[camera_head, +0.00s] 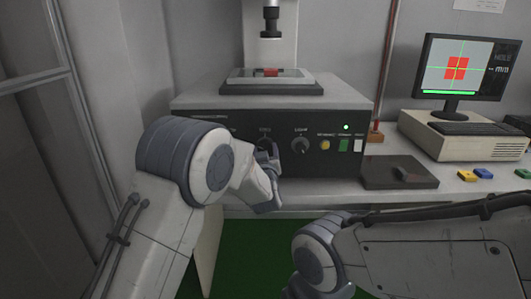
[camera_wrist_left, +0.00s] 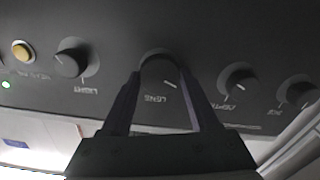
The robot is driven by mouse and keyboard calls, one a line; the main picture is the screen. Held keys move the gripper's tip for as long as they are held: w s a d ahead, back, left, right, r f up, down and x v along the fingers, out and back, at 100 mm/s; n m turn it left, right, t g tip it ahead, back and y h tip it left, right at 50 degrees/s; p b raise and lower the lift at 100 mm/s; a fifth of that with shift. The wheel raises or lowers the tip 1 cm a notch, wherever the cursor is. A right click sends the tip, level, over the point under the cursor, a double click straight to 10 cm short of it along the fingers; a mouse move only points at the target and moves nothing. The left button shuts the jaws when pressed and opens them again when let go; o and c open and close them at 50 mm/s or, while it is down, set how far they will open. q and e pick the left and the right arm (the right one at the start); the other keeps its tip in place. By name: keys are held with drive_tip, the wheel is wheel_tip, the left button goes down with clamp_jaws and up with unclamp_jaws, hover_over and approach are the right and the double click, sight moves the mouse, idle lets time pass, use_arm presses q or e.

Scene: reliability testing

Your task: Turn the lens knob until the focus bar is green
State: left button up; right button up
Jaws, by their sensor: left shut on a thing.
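The lens knob (camera_wrist_left: 158,72) is a round black knob with a pale pointer line on the dark front panel, above an upside-down LENS label in the left wrist view. My left gripper (camera_head: 268,158) reaches the panel and is shut on this knob; its fingers (camera_wrist_left: 164,88) stand on either side of it in the wrist view. In the head view the gripper mostly hides the knob. The monitor (camera_head: 461,66) shows a red shape under a crosshair. The focus bar (camera_head: 447,92) along the bottom of its screen is green. My right gripper is not in view.
Other knobs, such as one in the wrist view (camera_wrist_left: 238,80), flank the lens knob. A dark pad (camera_head: 388,176) lies on the bench.

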use_arm(q)
drive_tip(key=shift+n, duration=0.3)
drive_tip(key=o, duration=1.4)
drive_tip(key=shift+c, duration=0.2)
drive_tip(key=s, duration=1)
drive_tip(key=shift+s, duration=0.25)
